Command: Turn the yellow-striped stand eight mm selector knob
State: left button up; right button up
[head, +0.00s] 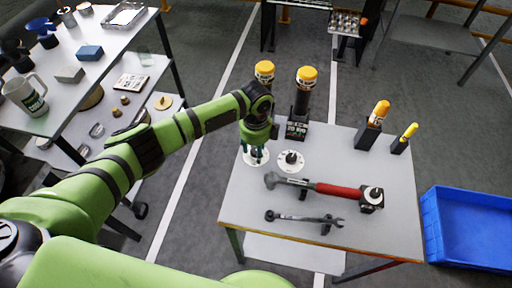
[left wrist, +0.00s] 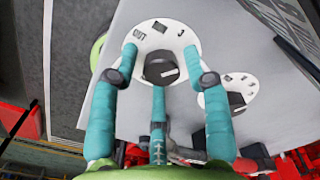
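My left gripper (head: 255,158) is over a white round dial (head: 247,154) at the left edge of the grey table. In the left wrist view this dial (left wrist: 155,33) carries a black selector knob (left wrist: 160,68) with a pale pointer mark and the marks "OUT" and "3". The three teal fingers of the gripper (left wrist: 160,60) stand spread around the knob, one on each side and one below, with small gaps visible at the sides. A second dial with a black knob (head: 291,159) sits just right of it. I cannot make out yellow stripes or an eight mm label. My right gripper is not in view.
A red-handled wrench (head: 335,190) and a dark spanner (head: 305,218) lie in front. Tall black yellow-capped tools (head: 304,98) stand behind. Smaller yellow-handled tools (head: 376,121) stand at the right. A blue crate (head: 470,225) is beyond the right edge.

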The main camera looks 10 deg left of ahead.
aim_at(256, 150)
pick_arm(q)
jog(key=shift+r, duration=0.15)
jog(key=shift+w+r, duration=0.1)
jog(key=shift+r, duration=0.2)
notch_tip(256, 150, up, 11)
dwell(0.3)
dwell(0.4)
